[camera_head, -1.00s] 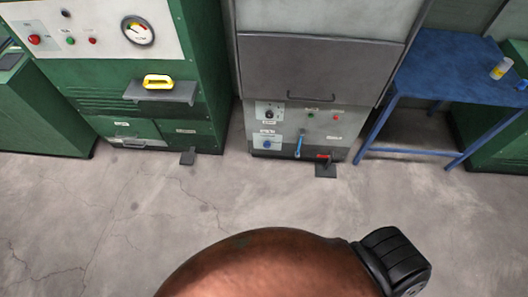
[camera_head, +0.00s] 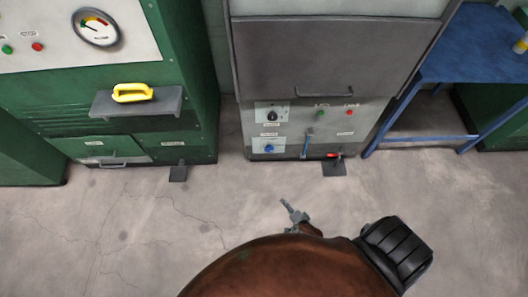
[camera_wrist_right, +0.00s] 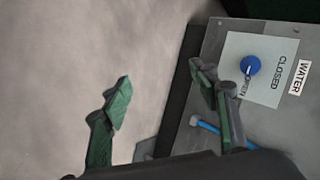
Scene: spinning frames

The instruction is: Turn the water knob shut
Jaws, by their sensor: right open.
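The water knob (camera_head: 269,149) is a small blue knob on a pale plate low on the grey machine's front, at its left. In the right wrist view the blue knob (camera_wrist_right: 250,66) sits by the words CLOSED and OPEN, with a WATER label beside it. A dark mark on its edge lies toward OPEN. My right gripper (camera_wrist_right: 160,78) is open and empty, its fingers apart, with the knob to the right of both fingers and not touched. In the head view the gripper (camera_head: 293,213) shows small, in front of the machine. My left gripper is not in view.
A green machine (camera_head: 140,110) with a yellow handle stands left, a blue table (camera_head: 475,50) right. The floor in front is clear.

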